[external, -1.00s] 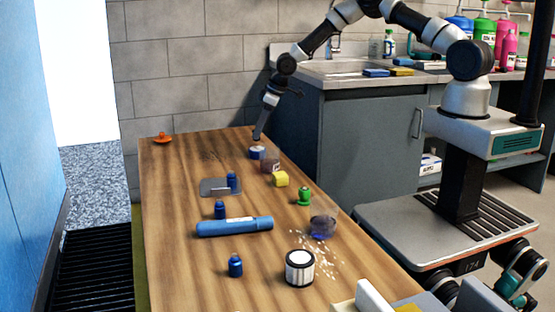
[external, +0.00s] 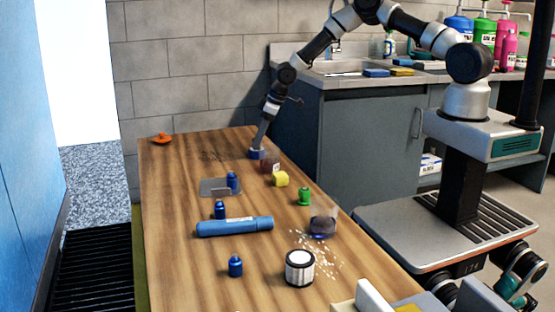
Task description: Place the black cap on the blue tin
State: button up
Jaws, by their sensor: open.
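The jaws are open, but the fingers are too small to make out apart. I cannot pick out a separate black cap; it may be hidden by the gripper or too small to see. Whether the fingers touch the blue object cannot be told.
Nearer are a green object (external: 304,197), small blue bottles (external: 235,266), a blue tube (external: 234,227), a clear container (external: 323,222) and a black-and-white can (external: 300,268). The far left tabletop is mostly clear.

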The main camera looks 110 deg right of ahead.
jog(key=p+v, duration=0.2)
jog(key=v, duration=1)
